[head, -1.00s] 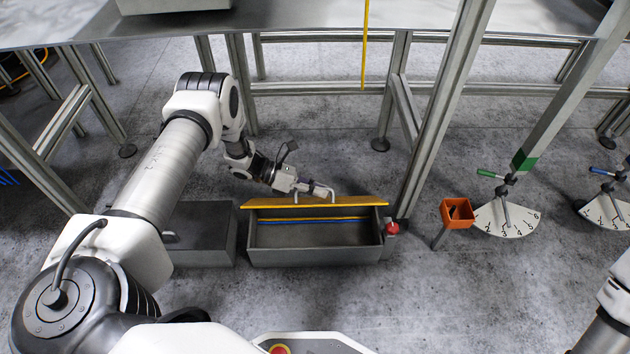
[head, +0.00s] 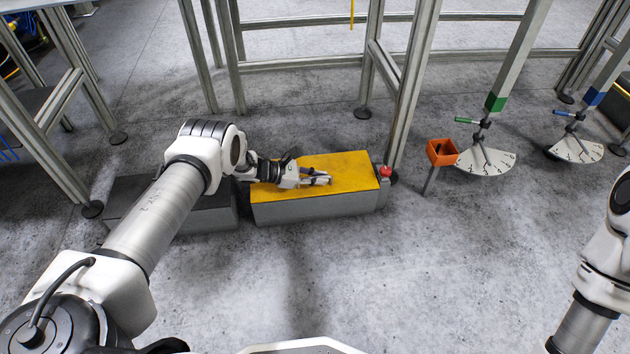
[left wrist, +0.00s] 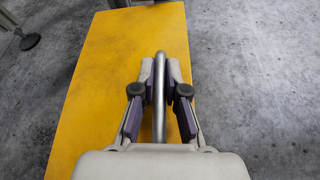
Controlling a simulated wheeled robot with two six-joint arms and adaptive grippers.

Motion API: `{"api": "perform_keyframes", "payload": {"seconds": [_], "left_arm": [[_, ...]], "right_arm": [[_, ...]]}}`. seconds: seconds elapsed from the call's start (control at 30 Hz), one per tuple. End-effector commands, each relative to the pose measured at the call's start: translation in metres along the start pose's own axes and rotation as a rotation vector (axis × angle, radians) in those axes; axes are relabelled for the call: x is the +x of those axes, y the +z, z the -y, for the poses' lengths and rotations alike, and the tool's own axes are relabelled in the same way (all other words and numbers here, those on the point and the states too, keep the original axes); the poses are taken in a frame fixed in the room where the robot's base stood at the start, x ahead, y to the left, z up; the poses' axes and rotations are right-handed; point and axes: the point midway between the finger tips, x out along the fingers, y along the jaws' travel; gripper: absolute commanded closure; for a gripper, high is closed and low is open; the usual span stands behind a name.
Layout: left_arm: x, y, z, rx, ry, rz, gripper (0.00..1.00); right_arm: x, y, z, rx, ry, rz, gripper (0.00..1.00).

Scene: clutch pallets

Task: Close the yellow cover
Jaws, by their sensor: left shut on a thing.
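The yellow cover (head: 345,172) lies flat over the top of the grey box (head: 315,209), and I see no gap along its front edge. It also fills much of the left wrist view (left wrist: 110,60). A silver bar handle (left wrist: 160,95) stands on the cover. My left gripper (head: 325,179) is above the cover and shut on this handle, with its two fingers (left wrist: 160,75) on either side of the bar. My right arm shows at the right edge, but its gripper is out of view.
A dark grey box (head: 205,212) stands just left of the covered box. A red button (head: 385,171) is at its right end. An orange box on a post (head: 441,152) and a dial with a green-handled lever (head: 486,158) stand farther right. The floor in front is clear.

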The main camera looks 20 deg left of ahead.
Motion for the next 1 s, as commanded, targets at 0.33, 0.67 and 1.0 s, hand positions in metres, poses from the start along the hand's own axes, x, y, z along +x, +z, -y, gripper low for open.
{"api": "perform_keyframes", "payload": {"seconds": [0.33, 0.67, 1.0], "left_arm": [[0.0044, -0.0068, -0.0027, 0.051, 0.019, 0.000, 1.00], [0.0046, -0.0084, -0.0015, 0.049, 0.017, -0.002, 0.77], [0.0011, -0.0072, -0.0031, 0.049, 0.020, -0.001, 0.77]], "right_arm": [[0.0012, -0.0001, -0.0001, 0.000, 0.000, 0.000, 0.60], [0.0015, 0.0000, 0.0000, 0.000, 0.000, 0.000, 0.60], [0.0014, 0.0003, -0.0001, 0.001, 0.000, 0.001, 0.60]]}}
